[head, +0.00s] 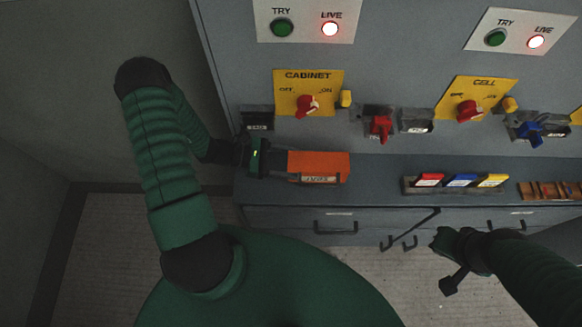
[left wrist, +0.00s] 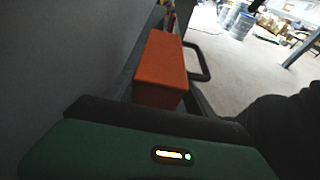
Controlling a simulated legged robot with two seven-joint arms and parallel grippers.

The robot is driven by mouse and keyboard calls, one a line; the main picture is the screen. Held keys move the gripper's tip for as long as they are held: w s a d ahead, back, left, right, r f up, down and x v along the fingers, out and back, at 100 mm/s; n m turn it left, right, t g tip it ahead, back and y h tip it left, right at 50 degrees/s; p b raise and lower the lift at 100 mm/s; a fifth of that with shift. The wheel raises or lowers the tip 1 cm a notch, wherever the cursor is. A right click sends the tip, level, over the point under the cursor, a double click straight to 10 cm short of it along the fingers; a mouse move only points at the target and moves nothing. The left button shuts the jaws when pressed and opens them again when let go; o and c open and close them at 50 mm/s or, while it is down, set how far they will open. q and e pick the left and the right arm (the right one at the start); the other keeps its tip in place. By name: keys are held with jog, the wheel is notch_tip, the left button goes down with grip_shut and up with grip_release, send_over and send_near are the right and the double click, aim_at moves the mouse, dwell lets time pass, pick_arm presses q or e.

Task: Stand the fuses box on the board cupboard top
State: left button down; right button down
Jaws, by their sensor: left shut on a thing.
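The fuses box is an orange block (head: 333,163) with a pale label on its front, at the left end of the grey cupboard top (head: 375,192). My left gripper (head: 284,162) comes in from the left and is shut on the box's left end. The box also shows in the left wrist view (left wrist: 161,62), just beyond my gripper (left wrist: 155,108), whose fingertips are mostly hidden there. I cannot tell whether the box rests on the top or is slightly above it. My right gripper (head: 442,262) is open and empty, low in front of the drawers.
A rack with red, blue and yellow blocks (head: 458,182) and a brown rack (head: 550,191) stand right of the box. The panel behind carries red switches (head: 380,127), a blue switch (head: 530,131) and yellow plates (head: 308,90). Clear top lies between the box and the rack.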

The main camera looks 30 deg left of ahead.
pick_arm(q)
notch_tip(320, 180, down, 3)
jog(key=shift+s+f, duration=0.15)
jog(key=shift+a+f, duration=0.1)
jog(key=shift+a, duration=0.1)
jog(key=c, duration=0.6)
grip_release()
jog(key=shift+o, duration=1.4)
jog(key=shift+d, duration=0.15)
jog(key=v, duration=1.2)
jog(key=shift+b, duration=0.3)
jog(key=shift+s, duration=0.1)
